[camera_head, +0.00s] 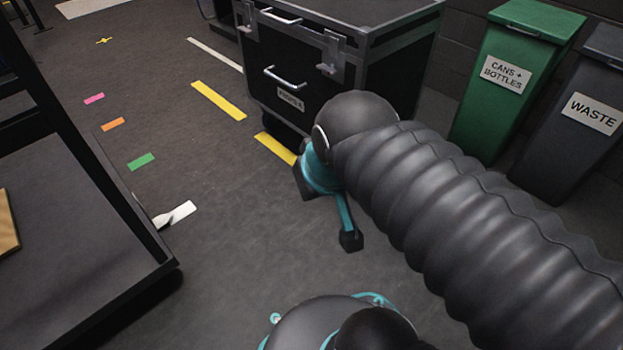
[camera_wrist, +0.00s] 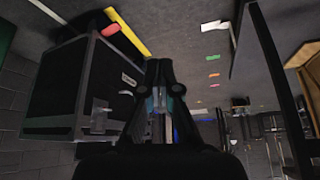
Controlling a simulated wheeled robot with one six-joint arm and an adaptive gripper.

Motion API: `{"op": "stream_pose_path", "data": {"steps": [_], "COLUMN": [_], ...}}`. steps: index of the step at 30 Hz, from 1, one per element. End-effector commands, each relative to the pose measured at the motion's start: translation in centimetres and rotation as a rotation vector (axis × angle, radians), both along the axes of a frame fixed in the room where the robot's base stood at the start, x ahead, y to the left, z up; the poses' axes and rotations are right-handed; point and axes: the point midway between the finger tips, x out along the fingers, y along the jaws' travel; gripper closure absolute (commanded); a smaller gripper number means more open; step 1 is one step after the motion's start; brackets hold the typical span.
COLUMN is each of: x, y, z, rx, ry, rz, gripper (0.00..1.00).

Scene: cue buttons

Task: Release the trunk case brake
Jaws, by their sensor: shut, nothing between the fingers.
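The trunk case (camera_head: 285,65) is a black box with metal edges, latches and handles, standing on the floor in the head view. In the wrist view it appears upside down at the left (camera_wrist: 60,90). A small red piece (camera_wrist: 110,29), which looks like a brake pedal, shows at a dark wheel under the case's corner in the wrist view. I cannot tell its position. My arm hides that part of the case in the head view. My gripper (camera_wrist: 163,72) is shut and empty, apart from the case and the red piece in the wrist picture.
A green bin (camera_head: 515,75) and a grey waste bin (camera_head: 585,115) stand right of the case. Yellow tape (camera_head: 218,100) marks the floor beside the case. A black-framed table (camera_head: 80,240) is at the left. Open floor (camera_head: 240,220) lies between the table and the case.

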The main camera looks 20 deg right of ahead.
Motion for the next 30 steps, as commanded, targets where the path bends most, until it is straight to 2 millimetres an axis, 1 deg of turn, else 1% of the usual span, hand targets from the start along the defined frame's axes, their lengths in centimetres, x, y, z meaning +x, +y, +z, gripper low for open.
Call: {"op": "stream_pose_path", "data": {"steps": [8,11,13,17,23,30], "x": [0.2,1.0,1.9,4.1,8.1,13.3], "y": [-0.1,-0.6,-1.2,-2.6,-4.9,-7.5], "z": [-0.1,-0.4,-0.8,-1.8,-3.9,-7.1], "rx": [-0.01,-0.043,-0.082,-0.183,-0.348,-0.546], "ry": [0.011,0.048,0.092,0.197,0.362,0.551], "rz": [0.004,0.018,0.031,0.075,0.154,0.262], "gripper": [1.0,1.0,1.0,1.0,1.0,1.0]}}
